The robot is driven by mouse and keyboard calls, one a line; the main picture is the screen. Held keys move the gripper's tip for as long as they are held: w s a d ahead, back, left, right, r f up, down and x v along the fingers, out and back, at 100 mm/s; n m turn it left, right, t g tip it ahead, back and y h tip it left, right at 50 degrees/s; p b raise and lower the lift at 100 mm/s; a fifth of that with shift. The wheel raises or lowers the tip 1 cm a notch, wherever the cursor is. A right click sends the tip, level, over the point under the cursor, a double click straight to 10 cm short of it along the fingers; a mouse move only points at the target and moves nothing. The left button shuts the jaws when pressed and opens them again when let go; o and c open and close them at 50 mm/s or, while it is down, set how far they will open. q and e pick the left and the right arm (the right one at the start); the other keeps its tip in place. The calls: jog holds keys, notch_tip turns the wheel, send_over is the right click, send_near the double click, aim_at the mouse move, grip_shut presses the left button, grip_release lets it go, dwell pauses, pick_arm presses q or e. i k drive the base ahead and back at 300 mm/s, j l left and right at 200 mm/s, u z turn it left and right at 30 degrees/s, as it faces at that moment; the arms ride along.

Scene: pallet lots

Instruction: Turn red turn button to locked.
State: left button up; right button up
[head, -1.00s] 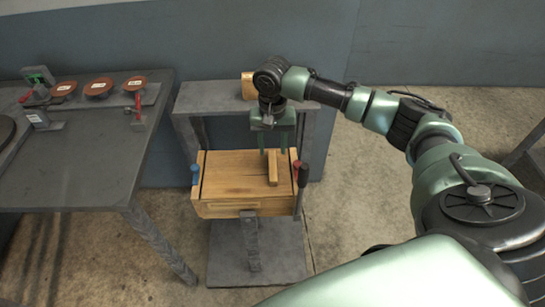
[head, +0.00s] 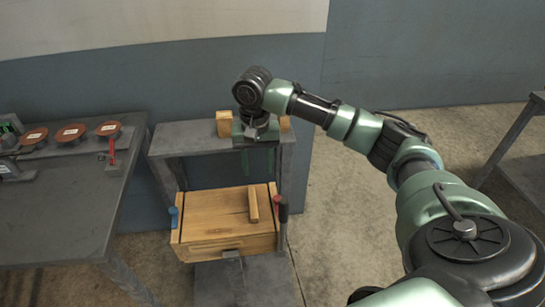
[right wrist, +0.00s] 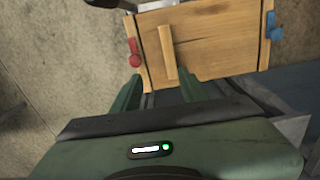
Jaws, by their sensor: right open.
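The red turn button (head: 278,203) sits at the right edge of a wooden box (head: 212,218). The right wrist view also shows the red button (right wrist: 134,52), at the box's left edge there. It appears to lie along that edge; its locked state cannot be told. A blue turn button (head: 174,217) is on the opposite edge, also in the right wrist view (right wrist: 275,28). A wooden bar (head: 253,205) stands on the lid. My right gripper (head: 258,160) is open and empty, behind and above the box, apart from the red button. My left gripper is not in view.
A grey stand (head: 185,141) behind the box carries wooden blocks (head: 224,123). A black handle (head: 283,213) is beside the red button. A grey table (head: 50,210) at left holds several brown discs and a red-handled item (head: 112,150). Open floor lies to the right.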

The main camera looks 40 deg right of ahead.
aim_at(277, 198)
jog(key=z, duration=1.2)
